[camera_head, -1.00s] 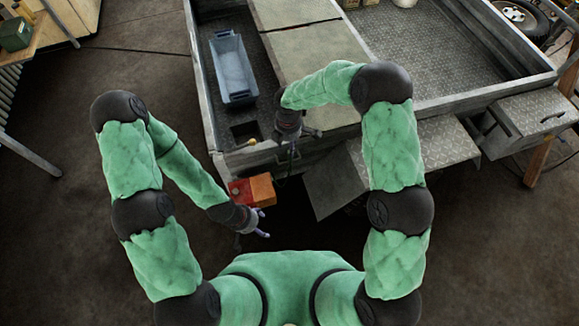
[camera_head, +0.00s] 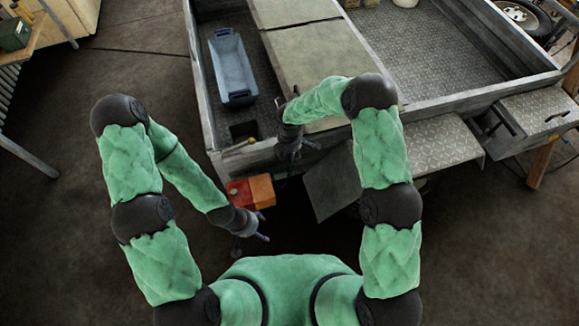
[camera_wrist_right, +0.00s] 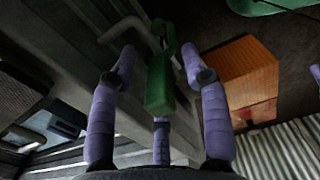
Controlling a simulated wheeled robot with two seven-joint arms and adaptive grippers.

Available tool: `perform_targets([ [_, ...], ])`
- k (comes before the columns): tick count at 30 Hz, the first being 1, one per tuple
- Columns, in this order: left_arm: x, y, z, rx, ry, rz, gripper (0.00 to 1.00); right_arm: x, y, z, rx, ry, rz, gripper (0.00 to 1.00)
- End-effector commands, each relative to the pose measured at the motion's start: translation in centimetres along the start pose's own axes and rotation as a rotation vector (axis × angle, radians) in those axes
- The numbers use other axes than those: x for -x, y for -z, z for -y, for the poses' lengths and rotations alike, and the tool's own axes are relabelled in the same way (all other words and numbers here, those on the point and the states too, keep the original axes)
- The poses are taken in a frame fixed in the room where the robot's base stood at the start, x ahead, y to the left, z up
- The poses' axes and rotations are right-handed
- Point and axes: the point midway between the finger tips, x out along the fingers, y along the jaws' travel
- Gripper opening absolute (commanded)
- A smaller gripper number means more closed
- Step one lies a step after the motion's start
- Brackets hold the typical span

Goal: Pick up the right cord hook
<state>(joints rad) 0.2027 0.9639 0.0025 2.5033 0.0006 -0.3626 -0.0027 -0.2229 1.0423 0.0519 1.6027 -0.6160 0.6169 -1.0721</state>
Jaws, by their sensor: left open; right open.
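In the right wrist view a green piece (camera_wrist_right: 160,84) with a rounded, hooked upper end stands between my right gripper's purple fingers; I take it for the right cord hook. My right gripper (camera_wrist_right: 159,62) is open, with fingers on both sides of the piece; contact cannot be told. In the head view my right gripper (camera_head: 290,150) is at the trailer's near edge, and the hook cannot be made out there. My left gripper (camera_head: 262,226) is open and empty, below the red and orange box.
The red and orange box (camera_head: 252,192) sits between my grippers, just off the trailer edge. A blue-grey crate (camera_head: 232,67) lies in the trailer (camera_head: 207,110). A tilted grey panel (camera_head: 332,186) is right of my right gripper. Open floor lies at left.

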Motion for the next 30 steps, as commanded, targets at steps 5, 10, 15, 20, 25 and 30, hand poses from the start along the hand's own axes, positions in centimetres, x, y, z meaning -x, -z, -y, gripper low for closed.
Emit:
perform_targets([
  [5, 0.0, 0.0, 0.0, 0.0, 0.0, 0.0, 0.71, 0.0, 0.0, 0.0, 0.0, 0.0, 0.0, 0.05],
  [10, 0.0, 0.0, 0.0, 0.0, 0.0, 0.0, 0.71, 0.0, 0.0, 0.0, 0.0, 0.001, 0.0, 0.0],
  [15, 0.0, 0.0, 0.0, 0.0, 0.0, 0.0, 0.71, 0.1, 0.0, 0.0, 0.0, 0.0, 0.0, 0.0],
  [20, 0.2, 0.0, -0.1, 0.0, 0.0, 0.0, 0.71, 0.4, 0.0, 0.0, 0.0, 0.0, 0.0, 0.0],
  [25, 0.9, 0.0, -0.3, 0.0, 0.0, 0.0, 0.71, 1.9, 0.0, -0.1, 0.0, -0.003, 0.0, 0.0],
  [30, 1.8, -0.1, -0.6, 0.0, 0.0, 0.0, 0.71, 4.2, 0.2, 0.5, 0.002, 0.0, 0.001, 0.0],
])
